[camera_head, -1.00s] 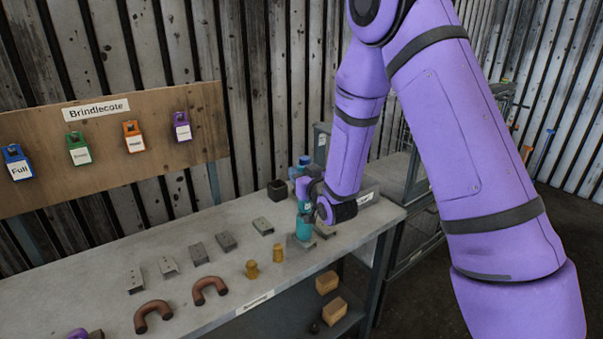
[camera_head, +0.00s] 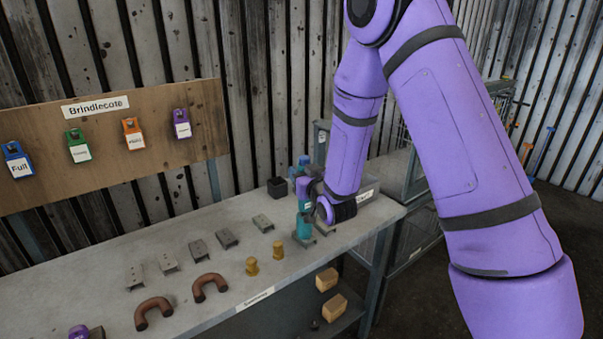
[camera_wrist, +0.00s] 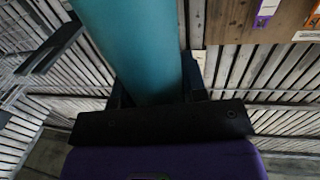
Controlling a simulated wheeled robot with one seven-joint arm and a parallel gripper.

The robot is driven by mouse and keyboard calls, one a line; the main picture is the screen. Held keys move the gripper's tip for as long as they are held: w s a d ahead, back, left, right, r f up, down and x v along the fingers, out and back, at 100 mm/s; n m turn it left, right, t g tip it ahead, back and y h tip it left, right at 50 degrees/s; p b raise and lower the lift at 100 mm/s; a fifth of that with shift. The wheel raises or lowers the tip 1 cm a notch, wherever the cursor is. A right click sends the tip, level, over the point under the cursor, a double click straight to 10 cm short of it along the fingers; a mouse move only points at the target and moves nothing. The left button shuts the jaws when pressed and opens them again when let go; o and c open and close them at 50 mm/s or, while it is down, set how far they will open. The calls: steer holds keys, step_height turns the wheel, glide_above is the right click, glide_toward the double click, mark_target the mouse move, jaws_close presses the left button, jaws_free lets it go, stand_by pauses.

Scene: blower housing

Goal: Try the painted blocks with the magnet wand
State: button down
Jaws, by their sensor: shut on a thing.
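My gripper (camera_head: 306,210) is at the far right end of the bench, shut on a teal cylinder (camera_head: 304,229). The cylinder stands close to upright, and it fills the upper middle of the wrist view (camera_wrist: 138,45). I cannot tell from its shape whether it is the magnet wand. Several small grey blocks with holes (camera_head: 198,250) lie in a slanting row on the bench, to the left of my gripper. Another grey piece (camera_head: 325,229) lies at the cylinder's base, partly hidden by my gripper. Whether the cylinder touches the bench is unclear.
A purple-topped item (camera_head: 79,332) is cut off lower left. Coloured tags hang on the board (camera_head: 60,185).

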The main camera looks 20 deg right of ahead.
steer(key=shift+r, duration=0.1)
steer(key=shift+r, duration=3.7)
steer(key=shift+d, duration=0.1)
steer(key=w+d, duration=0.3)
steer(key=d, duration=0.5)
step_height(320, 180, down, 7)
steer(key=shift+w+a+f, duration=0.1)
steer(key=shift+f, duration=0.2)
stand_by(0.4)
stand_by(0.4)
step_height(320, 180, up, 8)
steer(key=shift+f, duration=0.2)
stand_by(0.7)
stand_by(0.4)
